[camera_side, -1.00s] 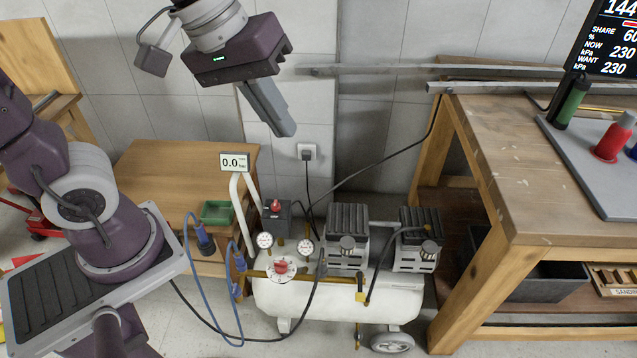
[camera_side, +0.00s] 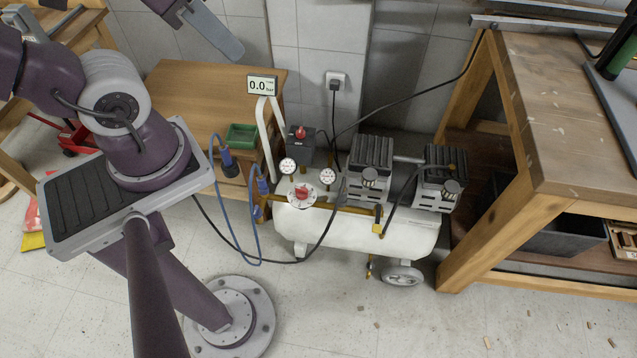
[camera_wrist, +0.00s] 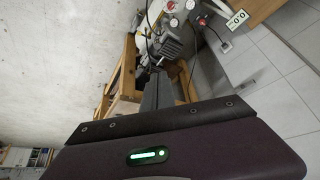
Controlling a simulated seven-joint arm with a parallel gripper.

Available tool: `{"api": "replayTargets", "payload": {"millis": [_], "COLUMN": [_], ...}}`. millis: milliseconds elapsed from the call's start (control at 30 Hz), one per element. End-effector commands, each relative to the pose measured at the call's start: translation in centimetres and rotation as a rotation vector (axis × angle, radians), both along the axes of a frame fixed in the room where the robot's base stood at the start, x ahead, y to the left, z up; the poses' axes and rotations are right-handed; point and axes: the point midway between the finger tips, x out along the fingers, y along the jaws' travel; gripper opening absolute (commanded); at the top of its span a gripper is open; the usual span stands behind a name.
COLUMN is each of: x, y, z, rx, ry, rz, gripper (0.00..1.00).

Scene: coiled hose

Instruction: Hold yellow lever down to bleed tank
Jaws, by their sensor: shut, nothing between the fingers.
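The white compressor tank (camera_side: 350,230) stands on the floor between a wooden cabinet and a workbench. A small yellow brass fitting (camera_side: 378,222) shows on its front, and another small yellowish part (camera_side: 370,266) hangs below the tank. I cannot tell which one is the yellow lever. My gripper (camera_side: 232,48) is at the top of the side view, well above and left of the tank, shut and empty. Its body runs out of frame. In the wrist view its grey fingers (camera_wrist: 155,88) point toward the compressor (camera_wrist: 165,45), touching nothing.
A display (camera_side: 262,86) reads 0.0 bar above the cabinet (camera_side: 195,80). A red knob (camera_side: 302,193) and gauges sit on the tank's left end. Blue and black hoses (camera_side: 232,220) loop at the left. The workbench (camera_side: 560,120) stands right.

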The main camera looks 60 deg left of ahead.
Motion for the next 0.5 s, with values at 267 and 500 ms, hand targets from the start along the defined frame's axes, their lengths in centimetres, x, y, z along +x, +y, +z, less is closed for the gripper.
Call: {"api": "replayTargets", "payload": {"millis": [267,500], "x": [3.9,15.3], "y": [-1.7,-6.4], "z": [0.5,-2.9], "rx": [-0.152,-0.474], "ry": [0.069,0.27], "rz": [0.145,0.66], "gripper": [0.0,0.0]}}
